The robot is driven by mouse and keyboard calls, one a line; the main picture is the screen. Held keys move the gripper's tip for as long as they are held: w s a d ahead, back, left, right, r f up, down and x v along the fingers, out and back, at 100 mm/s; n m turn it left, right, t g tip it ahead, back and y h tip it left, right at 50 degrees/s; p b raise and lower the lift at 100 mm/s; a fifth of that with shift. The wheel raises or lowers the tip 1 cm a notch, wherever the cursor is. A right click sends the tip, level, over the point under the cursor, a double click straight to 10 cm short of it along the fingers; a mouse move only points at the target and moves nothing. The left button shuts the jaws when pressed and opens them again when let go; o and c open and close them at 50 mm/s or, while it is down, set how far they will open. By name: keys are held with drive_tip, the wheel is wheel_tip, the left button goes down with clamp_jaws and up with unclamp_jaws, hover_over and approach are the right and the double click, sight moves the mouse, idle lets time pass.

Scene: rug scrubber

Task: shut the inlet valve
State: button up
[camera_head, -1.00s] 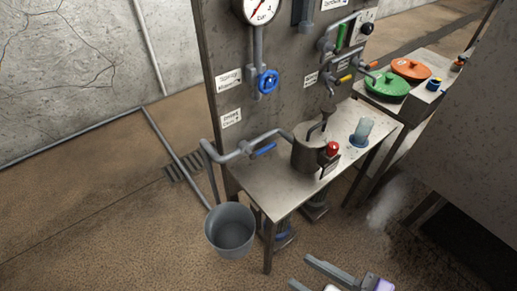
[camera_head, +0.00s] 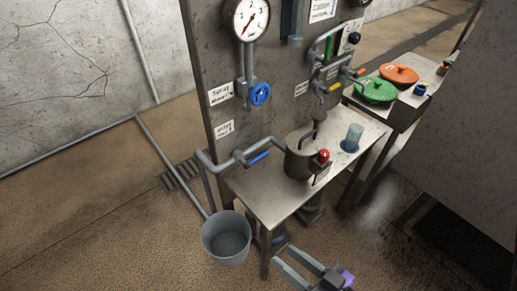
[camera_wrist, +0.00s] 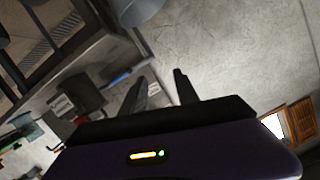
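A blue lever handle (camera_head: 258,158) lies along the grey pipe (camera_head: 223,165) at the left end of the steel bench, below a label (camera_head: 224,129) that seems to read "Water". The lever also shows small in the wrist view (camera_wrist: 119,77). A round blue handwheel (camera_head: 260,94) sits higher on the panel beside a "Spray" label. I cannot tell for certain which is the inlet valve. My gripper (camera_head: 282,257) is low at the bottom of the head view, in front of the bench, apart from both handles. Its fingers (camera_wrist: 159,84) are spread and empty.
A grey bucket (camera_head: 226,238) stands on the floor under the pipe's end. The bench (camera_head: 262,197) carries a metal pot (camera_head: 301,160) with a red knob and a clear cup (camera_head: 353,137). A gauge (camera_head: 250,18) is above.

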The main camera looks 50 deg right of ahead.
drive_tip(key=w+d+f+m+h+p, duration=0.4)
drive_tip(key=w+d+m, duration=0.4)
drive_tip(key=w, duration=0.2)
drive_tip(key=m+g+h+p, duration=0.2)
drive_tip(key=m+h+p, duration=0.15)
drive_tip(key=m, duration=0.75)
approach(261, 155)
drive_tip(key=x, duration=0.5)
drive_tip(key=shift+f, duration=0.3)
drive_tip(key=b+x, duration=0.2)
drive_tip(key=x, duration=0.6)
drive_tip(key=shift+f, duration=0.2)
clamp_jaws()
drive_tip(key=shift+y, duration=0.25)
